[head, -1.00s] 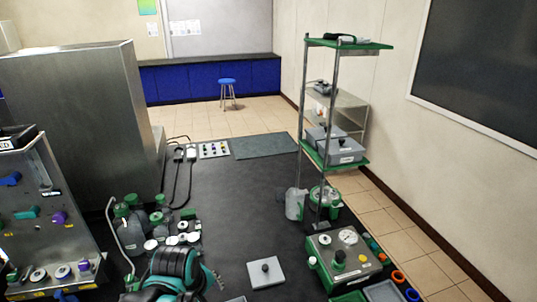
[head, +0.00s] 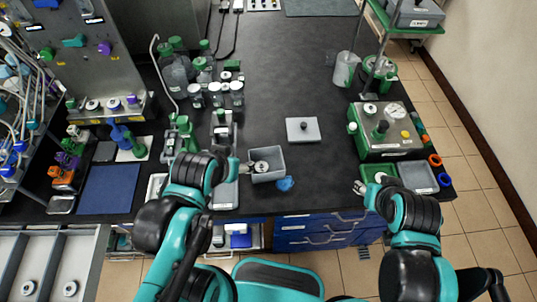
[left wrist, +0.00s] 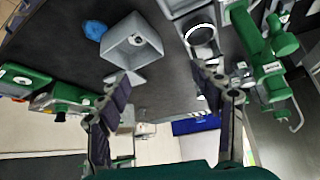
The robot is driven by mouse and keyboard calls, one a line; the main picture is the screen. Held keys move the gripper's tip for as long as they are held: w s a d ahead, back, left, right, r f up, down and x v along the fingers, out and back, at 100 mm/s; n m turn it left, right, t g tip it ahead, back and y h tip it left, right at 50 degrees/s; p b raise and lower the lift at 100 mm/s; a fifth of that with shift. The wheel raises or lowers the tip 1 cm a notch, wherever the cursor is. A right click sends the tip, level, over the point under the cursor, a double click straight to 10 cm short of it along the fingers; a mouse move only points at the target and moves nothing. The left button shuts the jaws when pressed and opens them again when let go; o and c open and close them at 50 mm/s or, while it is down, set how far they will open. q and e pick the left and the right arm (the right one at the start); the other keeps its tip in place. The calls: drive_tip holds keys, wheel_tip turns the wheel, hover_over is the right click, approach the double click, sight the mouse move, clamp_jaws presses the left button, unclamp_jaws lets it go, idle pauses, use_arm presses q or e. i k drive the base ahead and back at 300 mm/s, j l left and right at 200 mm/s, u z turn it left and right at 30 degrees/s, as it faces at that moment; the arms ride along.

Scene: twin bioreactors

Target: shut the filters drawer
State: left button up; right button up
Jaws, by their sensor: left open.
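Blue drawers (head: 318,232) with metal handles are set in the front of the black bench. Just left of them, an open compartment or pulled-out drawer (head: 218,242) holds blue and white items, partly hidden by my left arm. At the lower left, a grey divided tray or open drawer (head: 92,262) holds round pieces. I cannot read which is the filters drawer. My left gripper (head: 246,167) is above the bench beside a grey open box; in the left wrist view its fingers (left wrist: 160,75) are apart and empty. My right gripper (head: 361,187) is near the bench's right front; its jaws are unclear.
The grey box (head: 268,176) holds a round piece, with a blue lump (head: 285,184) beside it. A grey lid (head: 303,130) lies behind. A green-trimmed instrument (head: 388,129) stands at the right. Bottles and jars (head: 216,94) crowd the left.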

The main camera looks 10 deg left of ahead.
sight(51, 257)
drive_tip(key=k+u, duration=0.4)
drive_tip(key=k+j+u, duration=0.15)
drive_tip(key=k+u, duration=0.25)
drive_tip(key=u, duration=2.15)
drive_tip(key=k+l+z, duration=0.1)
drive_tip(key=z, duration=0.15)
drive_tip(key=k+l+z, duration=0.1)
drive_tip(key=z, duration=0.2)
